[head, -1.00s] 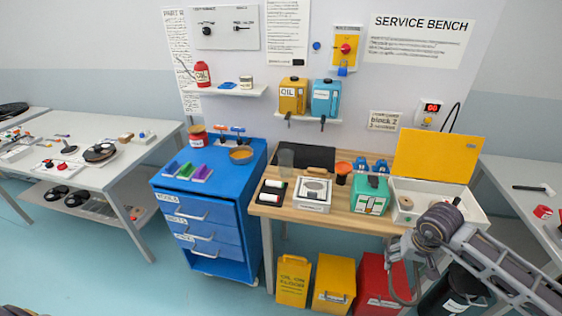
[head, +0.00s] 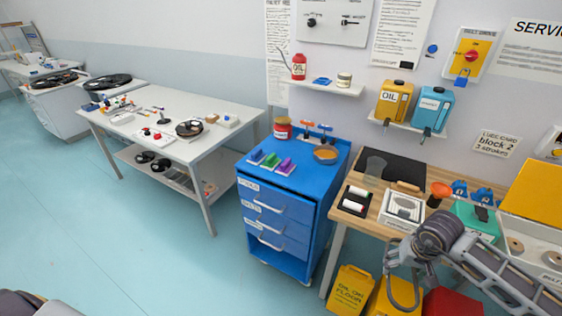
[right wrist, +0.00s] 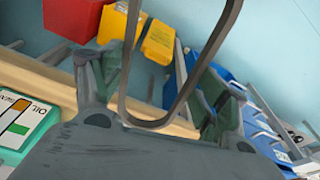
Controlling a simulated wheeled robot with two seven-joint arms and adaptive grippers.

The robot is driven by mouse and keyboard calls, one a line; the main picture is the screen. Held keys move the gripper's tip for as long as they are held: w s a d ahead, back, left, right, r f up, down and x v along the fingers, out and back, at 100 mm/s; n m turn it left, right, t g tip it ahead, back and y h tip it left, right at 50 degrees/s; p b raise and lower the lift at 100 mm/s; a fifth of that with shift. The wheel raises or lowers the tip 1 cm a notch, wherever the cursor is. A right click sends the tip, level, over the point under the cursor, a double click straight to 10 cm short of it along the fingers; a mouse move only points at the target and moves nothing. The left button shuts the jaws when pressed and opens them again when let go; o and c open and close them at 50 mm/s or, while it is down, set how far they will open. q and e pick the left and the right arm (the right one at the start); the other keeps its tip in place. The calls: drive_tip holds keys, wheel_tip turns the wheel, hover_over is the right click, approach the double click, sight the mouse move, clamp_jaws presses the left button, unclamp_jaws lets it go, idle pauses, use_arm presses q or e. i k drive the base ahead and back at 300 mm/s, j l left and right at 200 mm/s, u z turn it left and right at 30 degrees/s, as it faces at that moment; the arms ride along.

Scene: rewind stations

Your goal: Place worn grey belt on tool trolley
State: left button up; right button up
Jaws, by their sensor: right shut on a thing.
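The worn grey belt (head: 403,299) is a thin dark grey loop hanging below my right gripper (head: 414,258), which is shut on it. In the right wrist view the belt (right wrist: 205,66) runs as a U between the fingers of the gripper (right wrist: 160,108). The tool trolley (head: 283,228) is the blue drawer cabinet left of the bench in the head view. My right gripper is to the right of it, in front of the bench. My left gripper is not in view.
The trolley top (head: 333,166) carries a red jar (head: 282,129), small coloured blocks (head: 271,160), upright tools and a round orange-brown dish (head: 326,155). The wooden bench (head: 360,216) stands close on its right. Yellow bins (head: 350,290) stand below the bench. Open floor lies left of the trolley.

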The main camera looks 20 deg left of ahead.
sight(283, 152)
drive_tip(key=i+j+u, duration=0.1)
drive_tip(key=j+u, duration=0.2)
drive_tip(key=u, duration=0.15)
drive_tip(key=i+j+u, duration=0.15)
drive_tip(key=u, duration=0.35)
drive_tip(key=i+j+u, duration=0.2)
drive_tip(key=u, duration=0.25)
drive_tip(key=i+j+u, duration=0.2)
drive_tip(key=u, duration=0.3)
drive_tip(key=i+u, duration=0.3)
drive_tip(key=i, duration=0.25)
drive_tip(key=i+j+z, duration=0.1)
drive_tip(key=i, duration=0.45)
drive_tip(key=i+z, duration=0.3)
drive_tip(key=i+j+z, duration=0.1)
drive_tip(key=z, duration=0.15)
drive_tip(key=i+z, duration=0.2)
drive_tip(key=z, duration=0.2)
drive_tip(key=i+j+z, duration=0.15)
drive_tip(key=z, duration=0.3)
drive_tip(key=i+j+z, duration=0.15)
drive_tip(key=z, duration=0.25)
